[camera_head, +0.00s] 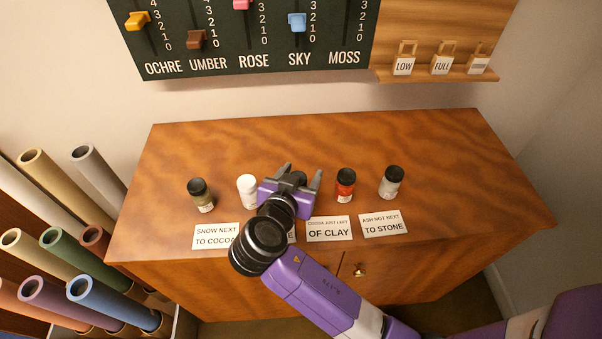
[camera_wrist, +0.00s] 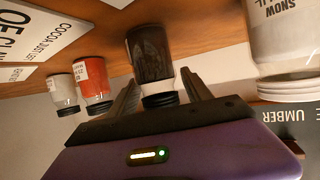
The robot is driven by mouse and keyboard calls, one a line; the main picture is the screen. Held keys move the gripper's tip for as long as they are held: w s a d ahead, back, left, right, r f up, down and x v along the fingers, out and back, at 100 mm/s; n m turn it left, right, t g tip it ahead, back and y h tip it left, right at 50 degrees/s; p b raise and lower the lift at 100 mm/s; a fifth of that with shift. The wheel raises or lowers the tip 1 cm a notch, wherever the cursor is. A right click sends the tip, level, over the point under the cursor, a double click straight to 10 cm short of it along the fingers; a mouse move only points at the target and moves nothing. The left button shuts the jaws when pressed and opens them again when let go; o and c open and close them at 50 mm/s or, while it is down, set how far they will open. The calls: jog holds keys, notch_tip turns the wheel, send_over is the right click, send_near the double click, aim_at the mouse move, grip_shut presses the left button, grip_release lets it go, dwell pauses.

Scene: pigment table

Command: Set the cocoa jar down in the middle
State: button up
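The cocoa jar is a dark brown jar (camera_wrist: 150,55) with a black lid, upside down in the wrist view like the rest of that picture. It appears to stand on the wooden table, between the white snow jar and the red jar. My gripper (camera_wrist: 160,75) has a finger on either side of it, with gaps showing beside the lid. In the head view my gripper (camera_head: 301,174) covers the middle place of the row and hides the jar. The snow jar (camera_head: 247,190) also shows close up in the wrist view (camera_wrist: 290,35).
An olive-brown jar (camera_head: 201,197) stands far left, a red jar (camera_head: 345,186) right of my gripper and a grey-white jar (camera_head: 391,184) far right. Cards, including one reading "Snow next to cocoa" (camera_head: 216,236), lie in front. The table (camera_head: 440,140) is clear behind the row.

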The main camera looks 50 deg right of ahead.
jog(key=shift+a+r, duration=0.1)
jog(key=shift+r, duration=0.15)
jog(key=b+v, duration=0.1)
jog(key=v, duration=1)
jog(key=shift+s+a, duration=0.2)
jog(key=shift+a, duration=0.15)
